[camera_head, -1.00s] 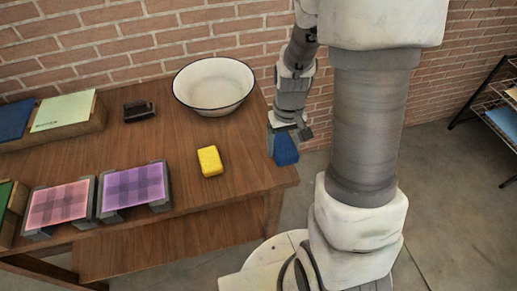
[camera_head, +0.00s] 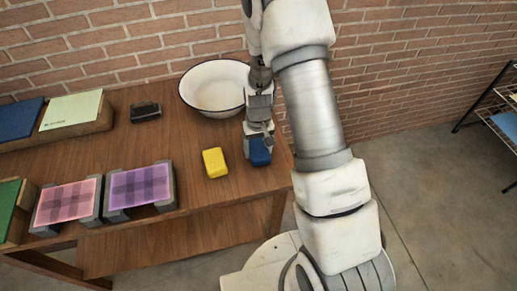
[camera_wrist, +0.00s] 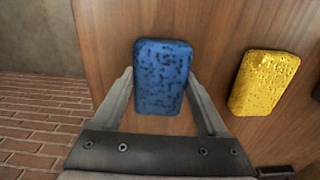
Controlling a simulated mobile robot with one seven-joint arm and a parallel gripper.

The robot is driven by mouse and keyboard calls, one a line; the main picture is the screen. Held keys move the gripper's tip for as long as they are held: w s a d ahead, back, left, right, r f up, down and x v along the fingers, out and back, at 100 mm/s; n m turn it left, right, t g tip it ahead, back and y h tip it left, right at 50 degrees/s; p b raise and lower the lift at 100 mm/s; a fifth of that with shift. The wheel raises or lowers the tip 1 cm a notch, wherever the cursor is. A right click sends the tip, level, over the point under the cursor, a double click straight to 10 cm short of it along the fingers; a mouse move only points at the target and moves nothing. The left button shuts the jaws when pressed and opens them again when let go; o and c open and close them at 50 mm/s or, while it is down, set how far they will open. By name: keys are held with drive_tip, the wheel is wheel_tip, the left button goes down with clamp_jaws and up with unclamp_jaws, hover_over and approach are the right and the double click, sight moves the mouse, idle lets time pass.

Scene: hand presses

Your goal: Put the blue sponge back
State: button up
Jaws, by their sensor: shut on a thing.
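The blue sponge (camera_head: 260,152) is at the right end of the wooden table (camera_head: 215,220), to the right of the yellow sponge (camera_head: 215,162). My gripper (camera_head: 259,143) points down at it and is shut on it, with one finger on each side. In the wrist view the blue sponge (camera_wrist: 161,78) sits between the two fingertips, over the wood of the table top. I cannot tell whether the blue sponge touches the table. The yellow sponge (camera_wrist: 264,82) lies apart from it in the wrist view.
A white basin (camera_head: 214,92) with a dark rim stands behind the sponges. A dark block (camera_head: 145,111) lies to its left. Pink (camera_head: 67,201) and purple (camera_head: 140,187) checked cloths lie on grey supports at the front left. The table's right edge is close to my gripper.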

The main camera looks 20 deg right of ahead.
drive_tip(key=shift+f, duration=0.35)
drive_tip(key=shift+f, duration=0.1)
drive_tip(key=o, duration=1.1)
